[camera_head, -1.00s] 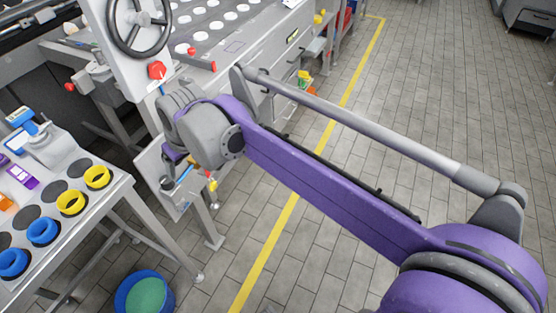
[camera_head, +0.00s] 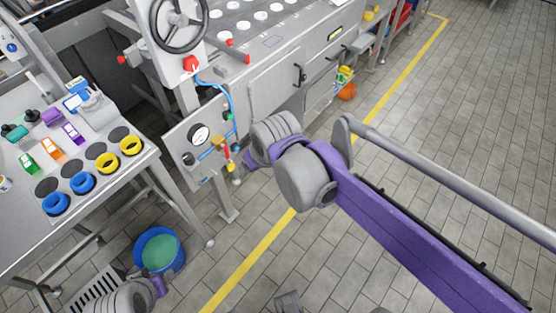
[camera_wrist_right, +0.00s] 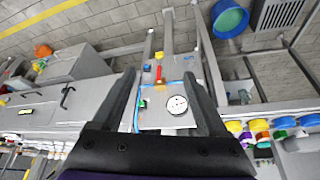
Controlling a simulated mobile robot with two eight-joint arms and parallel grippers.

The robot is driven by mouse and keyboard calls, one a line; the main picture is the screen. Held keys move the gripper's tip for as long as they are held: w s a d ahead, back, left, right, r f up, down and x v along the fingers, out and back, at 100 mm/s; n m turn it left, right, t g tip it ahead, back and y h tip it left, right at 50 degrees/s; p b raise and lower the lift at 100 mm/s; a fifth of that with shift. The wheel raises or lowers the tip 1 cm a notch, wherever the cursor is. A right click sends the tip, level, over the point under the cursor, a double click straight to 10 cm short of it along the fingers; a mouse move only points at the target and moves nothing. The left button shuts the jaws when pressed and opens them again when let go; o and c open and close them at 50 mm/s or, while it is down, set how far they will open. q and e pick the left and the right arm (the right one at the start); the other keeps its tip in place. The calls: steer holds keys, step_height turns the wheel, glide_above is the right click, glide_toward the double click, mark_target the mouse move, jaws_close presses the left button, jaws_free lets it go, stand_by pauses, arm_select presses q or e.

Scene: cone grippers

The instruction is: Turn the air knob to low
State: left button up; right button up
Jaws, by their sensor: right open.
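A grey panel (camera_head: 182,133) stands low on the machine's front. It carries a round white gauge (camera_head: 198,135), a black knob (camera_head: 187,158), blue hose and a red-and-yellow valve handle (camera_head: 226,155). I cannot read which part is the air knob or any low mark. In the right wrist view, the gauge (camera_wrist_right: 177,104) and panel (camera_wrist_right: 152,118) show between the two fingers of my right gripper (camera_wrist_right: 160,77). That gripper is open and empty, facing the panel, with no contact visible. My left gripper is not visible.
A table (camera_head: 102,190) with blue and yellow rings stands at left. A blue bucket (camera_head: 183,262) is on the floor below it. A handwheel (camera_head: 178,22) and red knob (camera_head: 191,64) sit above the panel. Floor beyond the yellow line (camera_head: 255,255) is clear.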

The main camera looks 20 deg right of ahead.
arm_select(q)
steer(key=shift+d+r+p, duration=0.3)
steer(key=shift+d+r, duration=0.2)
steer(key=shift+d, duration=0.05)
arm_select(e)
steer(key=shift+s+d, duration=0.5)
steer(key=shift+s, duration=0.1)
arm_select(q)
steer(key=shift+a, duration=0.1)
